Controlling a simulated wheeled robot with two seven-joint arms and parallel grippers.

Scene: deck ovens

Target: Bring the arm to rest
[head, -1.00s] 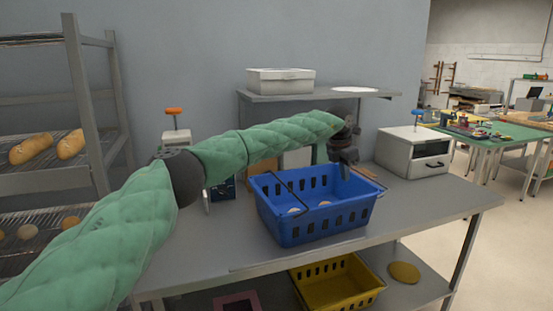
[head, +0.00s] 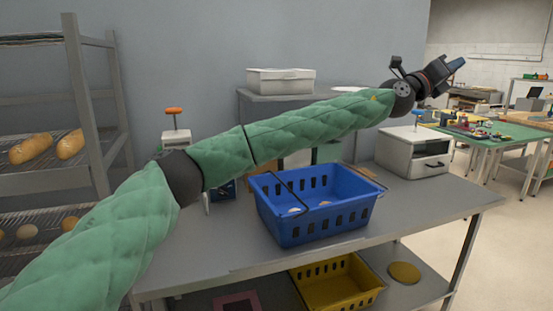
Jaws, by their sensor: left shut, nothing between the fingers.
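My left arm, in a green quilted sleeve, comes in from the lower left of the head view and reaches up to the right across the table. My left gripper (head: 457,64) is at the upper right, raised above the white box-like appliance and pointing up and right. It is shut and holds nothing. My right gripper is not in view.
A blue basket (head: 316,228) with small pale items inside stands on the grey table (head: 420,206). A white appliance (head: 411,152) stands at the table's right. A yellow basket (head: 338,285) is on the lower shelf. A bread rack (head: 86,105) stands left.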

